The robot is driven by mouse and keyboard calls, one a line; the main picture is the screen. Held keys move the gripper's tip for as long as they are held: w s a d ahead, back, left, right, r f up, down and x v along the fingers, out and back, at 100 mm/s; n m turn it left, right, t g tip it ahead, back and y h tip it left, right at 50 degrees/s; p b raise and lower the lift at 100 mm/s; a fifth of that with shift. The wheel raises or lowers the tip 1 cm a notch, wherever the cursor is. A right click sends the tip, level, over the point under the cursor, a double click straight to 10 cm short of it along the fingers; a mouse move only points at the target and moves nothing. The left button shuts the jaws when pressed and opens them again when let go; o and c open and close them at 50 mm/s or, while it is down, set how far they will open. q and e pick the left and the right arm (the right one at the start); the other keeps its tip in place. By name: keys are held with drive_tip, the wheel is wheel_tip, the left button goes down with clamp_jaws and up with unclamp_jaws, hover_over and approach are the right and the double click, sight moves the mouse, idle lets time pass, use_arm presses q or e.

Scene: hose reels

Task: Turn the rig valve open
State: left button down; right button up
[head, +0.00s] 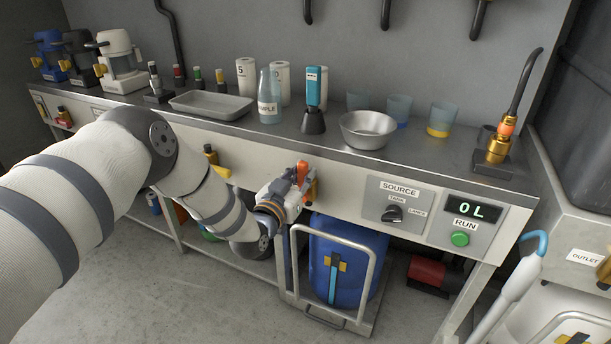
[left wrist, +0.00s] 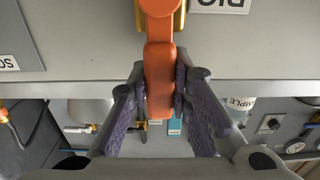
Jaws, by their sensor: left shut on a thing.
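The rig valve has an orange lever (head: 303,172) on a brass body on the front panel of the bench. In the left wrist view the lever (left wrist: 159,65) runs from its round hub at the top down between my fingers. A partly visible upside-down label (left wrist: 220,4) sits beside the valve. My left gripper (head: 295,180) is shut on the lever, with a purple-padded finger on each side; it also shows in the left wrist view (left wrist: 160,85). The gripper hides part of the valve in the head view. My right gripper is not in view.
The source panel (head: 390,187) with a black knob and a green RUN button (head: 460,239) is right of the valve; its display reads 0L. A blue drum (head: 358,262) on a wheeled frame stands below. Bottles, a tray and a bowl (head: 368,128) stand on the bench.

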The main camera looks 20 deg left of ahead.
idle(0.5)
use_arm(q)
drive_tip(key=c, duration=1.4)
unclamp_jaws()
drive_tip(key=shift+c, duration=0.2)
drive_tip(key=s, duration=1.2)
drive_tip(key=shift+a, duration=0.25)
